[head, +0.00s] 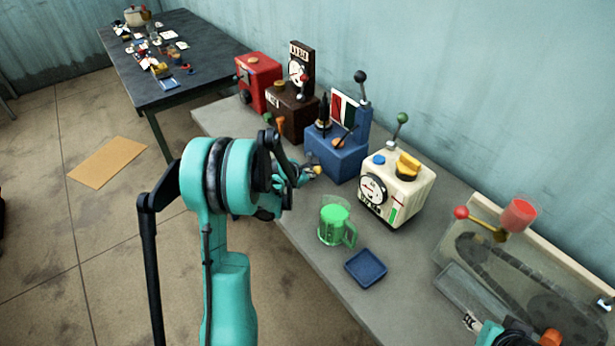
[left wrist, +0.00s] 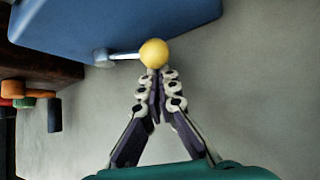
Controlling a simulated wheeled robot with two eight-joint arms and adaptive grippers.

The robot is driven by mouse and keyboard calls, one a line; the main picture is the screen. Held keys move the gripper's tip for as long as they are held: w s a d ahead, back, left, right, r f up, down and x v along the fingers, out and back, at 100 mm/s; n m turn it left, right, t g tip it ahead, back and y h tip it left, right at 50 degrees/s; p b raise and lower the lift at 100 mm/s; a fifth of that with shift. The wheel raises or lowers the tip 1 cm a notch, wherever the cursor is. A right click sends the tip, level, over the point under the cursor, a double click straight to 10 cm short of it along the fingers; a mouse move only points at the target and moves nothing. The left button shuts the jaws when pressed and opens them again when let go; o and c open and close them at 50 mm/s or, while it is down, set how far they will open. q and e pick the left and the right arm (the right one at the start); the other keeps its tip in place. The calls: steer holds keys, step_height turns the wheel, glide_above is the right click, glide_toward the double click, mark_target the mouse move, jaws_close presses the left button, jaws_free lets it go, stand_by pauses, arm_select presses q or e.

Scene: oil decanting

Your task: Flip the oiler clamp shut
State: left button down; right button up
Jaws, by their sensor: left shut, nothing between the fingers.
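My left gripper (head: 304,176) is at the front of the blue machine (head: 340,150). It is shut and empty. In the left wrist view its closed fingertips (left wrist: 157,78) are at a yellow ball knob (left wrist: 154,53) on a short metal rod from the blue machine's side (left wrist: 110,25); touching or just short of it, I cannot tell. The yellow knob (head: 318,170) also shows in the head view. No part is clearly marked as the oiler clamp. A red cup (head: 519,214) on a brass bracket with a red ball stands over the chain unit at right.
A green-filled jug (head: 335,222) and a blue dish (head: 366,268) stand on the grey bench. A cream machine (head: 396,190) is right of the blue one; a brown machine (head: 292,110) and a red machine (head: 258,80) are left. The chain unit (head: 515,275) fills the right end.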

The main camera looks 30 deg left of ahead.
arm_select(q)
steer(key=shift+r+n+h+p, duration=0.3)
steer(key=shift+r+h+p, duration=0.05)
steer(key=shift+r+h, duration=0.1)
stand_by(0.5)
steer(key=shift+a+r+n+g+h+p, duration=0.1)
steer(key=shift+r+n+g+h+p, duration=0.35)
steer(key=shift+r+g+h, duration=0.2)
steer(key=shift+a+r+n+g+h+p, duration=0.15)
steer(key=shift+r+n+g+h+p, duration=0.15)
steer(key=shift+r+h, duration=0.35)
steer(key=shift+w+a+r+n+g+h, duration=0.1)
steer(key=shift+a+r+n+g+h, duration=0.1)
steer(key=shift+r+n+h, duration=0.25)
steer(key=shift+w+a+r+n+g+h, duration=0.1)
steer(key=shift+a+r+h, duration=0.1)
steer(key=shift+h, duration=0.4)
steer(key=shift+w+a+r+n+g+h+p, duration=0.2)
steer(key=shift+a+r+n+g+h+p, duration=0.25)
steer(key=shift+h, duration=0.55)
steer(key=shift+w+a+r+p, duration=0.2)
steer(key=shift+w+a+r, duration=0.1)
steer(key=shift+a+r, duration=0.3)
steer(key=shift+w+a+r+p, duration=0.15)
steer(key=shift+w+a+r, duration=0.1)
steer(key=shift+a+r, duration=0.35)
steer(key=shift+a+f, duration=0.1)
steer(key=shift+a, duration=0.1)
